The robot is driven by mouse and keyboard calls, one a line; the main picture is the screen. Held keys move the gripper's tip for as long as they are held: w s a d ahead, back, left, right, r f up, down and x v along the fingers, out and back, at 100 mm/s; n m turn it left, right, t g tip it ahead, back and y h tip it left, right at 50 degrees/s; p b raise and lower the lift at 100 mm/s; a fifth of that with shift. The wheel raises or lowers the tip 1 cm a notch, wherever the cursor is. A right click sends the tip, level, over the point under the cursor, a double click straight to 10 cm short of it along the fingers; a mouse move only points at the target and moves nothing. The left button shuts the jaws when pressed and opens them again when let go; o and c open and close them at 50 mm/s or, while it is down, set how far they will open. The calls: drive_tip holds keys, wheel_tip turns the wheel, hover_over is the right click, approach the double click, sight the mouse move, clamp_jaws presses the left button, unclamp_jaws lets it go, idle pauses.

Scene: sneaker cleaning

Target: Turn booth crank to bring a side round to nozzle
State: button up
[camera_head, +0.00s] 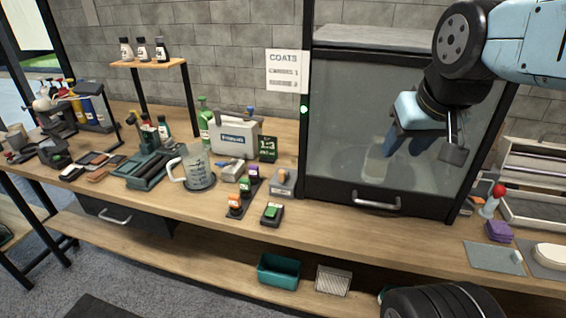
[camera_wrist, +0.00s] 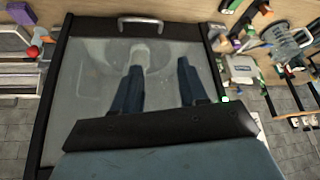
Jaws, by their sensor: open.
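The booth (camera_head: 340,160) is a black-framed box with a clear front panel and a metal handle (camera_head: 376,202) at the panel's lower edge. The panel looks shut. A pale, blurred shape (camera_head: 376,165), maybe a shoe, shows behind the panel; it also shows in the wrist view (camera_wrist: 140,52). A red-knobbed part (camera_head: 498,190), possibly the crank, stands right of the booth; the wrist view shows the red knob (camera_wrist: 33,51) at the left. My gripper (camera_head: 403,148) is open and empty in front of the panel, fingers apart in the wrist view (camera_wrist: 158,65). The nozzle cannot be made out.
A measuring jug (camera_head: 198,168), a grey case (camera_head: 236,138) and small coloured-top items crowd the bench left of the booth. A purple sponge block (camera_head: 499,231) and a grey mat (camera_head: 492,257) lie at the right. The bench strip before the booth is clear.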

drive_tip(key=shift+o, duration=0.4)
drive_tip(key=shift+a, duration=0.25)
drive_tip(key=shift+w, duration=0.1)
drive_tip(key=n+t+h, duration=0.2)
drive_tip(key=n+h, duration=0.2)
drive_tip(key=n, duration=2.6)
approach(281, 172)
drive_tip(key=x, duration=1.1)
drive_tip(key=shift+f, duration=0.1)
drive_tip(key=shift+c, duration=0.3)
clamp_jaws()
